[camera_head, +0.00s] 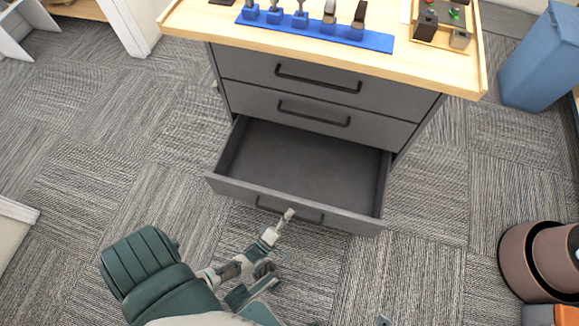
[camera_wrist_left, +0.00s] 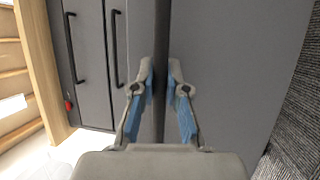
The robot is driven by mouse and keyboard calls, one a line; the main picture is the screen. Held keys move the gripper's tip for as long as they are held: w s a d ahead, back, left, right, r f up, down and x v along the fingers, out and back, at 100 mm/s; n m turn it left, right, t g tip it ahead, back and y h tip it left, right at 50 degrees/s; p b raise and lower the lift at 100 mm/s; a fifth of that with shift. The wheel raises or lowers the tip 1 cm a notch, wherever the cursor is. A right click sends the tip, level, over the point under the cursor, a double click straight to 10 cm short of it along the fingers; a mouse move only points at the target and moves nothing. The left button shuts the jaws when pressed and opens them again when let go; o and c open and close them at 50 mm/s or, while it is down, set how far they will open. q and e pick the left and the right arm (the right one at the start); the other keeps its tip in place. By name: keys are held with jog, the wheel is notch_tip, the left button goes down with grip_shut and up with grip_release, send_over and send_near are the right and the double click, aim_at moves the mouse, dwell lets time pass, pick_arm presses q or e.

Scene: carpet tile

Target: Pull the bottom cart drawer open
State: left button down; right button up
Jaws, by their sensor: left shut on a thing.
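The grey cart (camera_head: 318,100) has three drawers with dark bar handles. The bottom drawer (camera_head: 305,163) is pulled far out, and its empty inside shows. The two drawers above it are shut. My left gripper (camera_head: 287,216) is at the bottom drawer's front, shut on its handle (camera_head: 310,214) near the middle. In the left wrist view my left gripper's fingers (camera_wrist_left: 161,85) stand close on both sides of a narrow dark line against the grey drawer front (camera_wrist_left: 225,70). My right gripper is not seen.
The wooden cart top (camera_head: 230,27) holds a blue tool rack (camera_head: 320,30) and a small tray (camera_head: 440,35). A blue bin (camera_head: 540,60) stands at right. Brown round containers (camera_head: 525,262) stand at lower right. Carpet (camera_head: 130,125) left of the cart is clear.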

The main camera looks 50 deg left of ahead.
pick_arm(q)
jog(key=shift+s+a+f, duration=0.2)
jog(key=shift+a+f, duration=0.05)
jog(key=shift+a, duration=0.05)
jog(key=c, duration=1.4)
grip_release()
jog(key=shift+o, duration=1.1)
jog(key=shift+w, duration=0.1)
jog(key=shift+r, duration=0.1)
